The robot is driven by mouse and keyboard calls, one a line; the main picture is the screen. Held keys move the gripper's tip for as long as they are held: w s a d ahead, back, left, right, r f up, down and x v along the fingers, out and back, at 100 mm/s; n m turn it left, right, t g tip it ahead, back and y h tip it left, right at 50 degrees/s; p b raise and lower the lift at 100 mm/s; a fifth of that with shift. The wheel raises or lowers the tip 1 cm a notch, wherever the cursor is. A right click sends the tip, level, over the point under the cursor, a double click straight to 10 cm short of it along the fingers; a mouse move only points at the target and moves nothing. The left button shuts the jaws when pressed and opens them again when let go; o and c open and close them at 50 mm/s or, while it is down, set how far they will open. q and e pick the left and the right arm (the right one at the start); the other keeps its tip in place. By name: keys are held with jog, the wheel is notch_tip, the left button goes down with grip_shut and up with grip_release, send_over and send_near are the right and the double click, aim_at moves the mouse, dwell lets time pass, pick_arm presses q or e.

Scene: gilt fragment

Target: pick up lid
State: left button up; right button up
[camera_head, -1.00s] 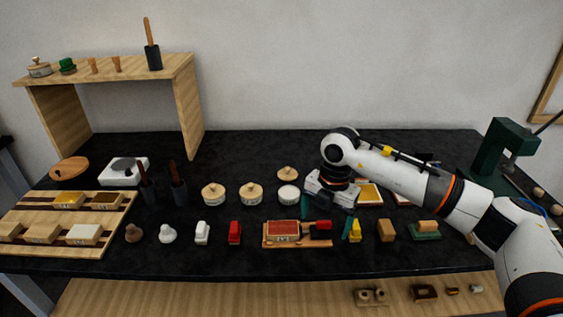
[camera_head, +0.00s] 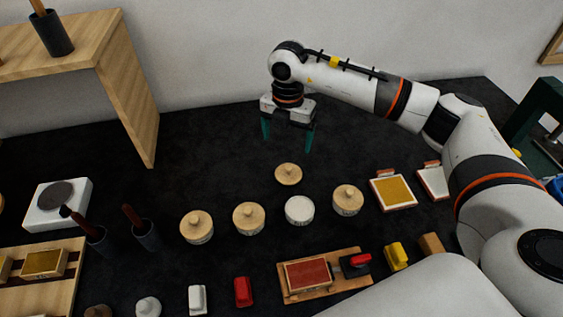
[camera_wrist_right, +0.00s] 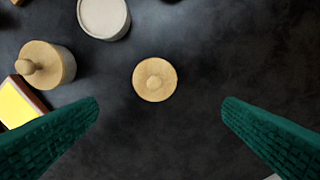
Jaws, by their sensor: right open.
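A round wooden lid (camera_head: 288,173) with a small knob lies flat on the black table, behind the row of pots. In the right wrist view the lid (camera_wrist_right: 155,80) is between and a little beyond the fingers. The white pot (camera_head: 299,210) in front of it stands open without a lid; it also shows at the top of the right wrist view (camera_wrist_right: 103,17). My right gripper (camera_head: 288,143) is open and empty, with its green fingers pointing down above and behind the lid. My left gripper is not in view.
Lidded pots (camera_head: 249,218) stand on both sides of the white pot. A yellow pad (camera_head: 392,191) and a red pad (camera_head: 308,275) lie nearby. A wooden shelf (camera_head: 130,90) stands at the left. The table around the lid is clear.

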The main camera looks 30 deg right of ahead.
jog(key=p, duration=0.1)
send_over(289, 166)
notch_tip(289, 166, down, 5)
jog(key=shift+a+f, duration=0.1)
jog(key=shift+a, duration=0.05)
jog(key=shift+w+f, duration=0.1)
jog(key=shift+f, duration=0.15)
jog(key=shift+f+p, duration=0.3)
jog(key=shift+p, duration=0.1)
jog(key=f, duration=0.1)
jog(key=f+p, duration=0.1)
jog(key=f, duration=0.1)
jog(key=shift+d+f, duration=0.2)
jog(key=shift+f, duration=0.6)
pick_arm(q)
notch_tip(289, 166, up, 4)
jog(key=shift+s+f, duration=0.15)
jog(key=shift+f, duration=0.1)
pick_arm(e)
jog(key=c, duration=1.1)
